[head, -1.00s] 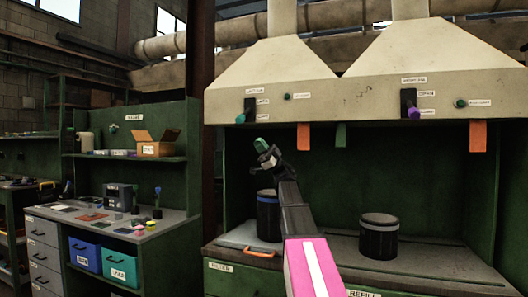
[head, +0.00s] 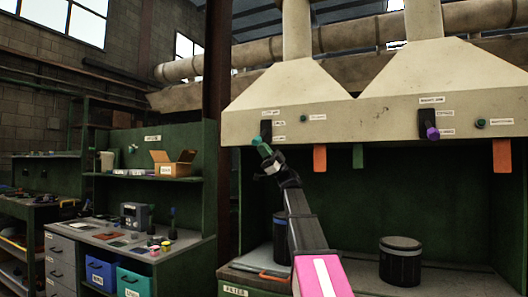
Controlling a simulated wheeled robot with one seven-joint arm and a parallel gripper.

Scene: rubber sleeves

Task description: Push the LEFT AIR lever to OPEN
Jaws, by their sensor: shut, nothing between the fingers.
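The left lever's black plate (head: 266,129) is on the front of the hood, under a small label (head: 270,112) and beside two more that are too small to read surely. My gripper (head: 261,145) is shut, with green on its fingertips. In the picture it overlaps the lower left of the plate. The left lever's purple knob is hidden here, apparently behind the fingertips. I cannot tell whether the tips touch the lever.
A second lever with a purple knob (head: 432,133) is at right, with a green knob (head: 480,124) beyond it. Orange (head: 319,158) and green (head: 358,156) strips hang below the hood. A dark canister (head: 400,260) stands on the bench. A workbench (head: 115,232) stands at left.

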